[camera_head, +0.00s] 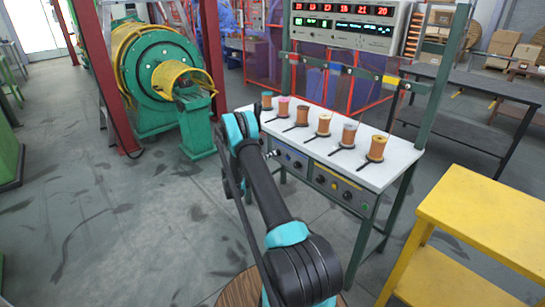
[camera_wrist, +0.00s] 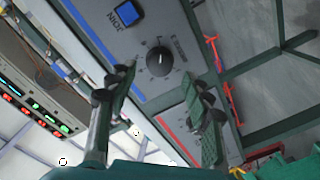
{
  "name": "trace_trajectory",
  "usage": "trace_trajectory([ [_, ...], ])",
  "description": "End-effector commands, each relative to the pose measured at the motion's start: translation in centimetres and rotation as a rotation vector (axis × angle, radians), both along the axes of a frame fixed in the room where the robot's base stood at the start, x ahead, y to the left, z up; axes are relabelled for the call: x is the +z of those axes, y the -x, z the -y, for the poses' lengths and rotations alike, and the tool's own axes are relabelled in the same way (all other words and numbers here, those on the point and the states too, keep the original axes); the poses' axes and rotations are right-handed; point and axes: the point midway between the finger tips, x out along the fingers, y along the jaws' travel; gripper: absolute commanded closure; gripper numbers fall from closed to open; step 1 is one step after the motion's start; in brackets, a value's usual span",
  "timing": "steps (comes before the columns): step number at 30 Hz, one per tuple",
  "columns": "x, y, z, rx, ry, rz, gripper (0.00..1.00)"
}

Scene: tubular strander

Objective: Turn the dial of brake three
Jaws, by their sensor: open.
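In the wrist view a round black dial (camera_wrist: 160,60) with a white pointer mark and a ring of scale marks sits on a grey panel (camera_wrist: 195,40) edged with a blue stripe. My gripper (camera_wrist: 160,92) has its two dark fingers spread, one on each side of the dial in the picture. I see no contact; the remaining distance is hard to tell. In the head view my arm reaches to the bench's left end and hides part of the front panels (camera_head: 340,186), which carry small knobs.
Several spools, one an orange spool (camera_head: 376,148), stand on the white bench top (camera_head: 390,172). A blue button (camera_wrist: 127,13) is beside the dial. A display unit (camera_head: 345,27) hangs above the bench. A yellow table (camera_head: 480,205) stands right; a green machine (camera_head: 160,70) stands left.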

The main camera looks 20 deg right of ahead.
Motion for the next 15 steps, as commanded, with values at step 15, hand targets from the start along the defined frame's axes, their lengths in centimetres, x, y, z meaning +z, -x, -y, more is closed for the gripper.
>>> trace_trajectory([
  [15,0.3,3.1,-7.9,0.001,-0.001,0.0,0.49],
])
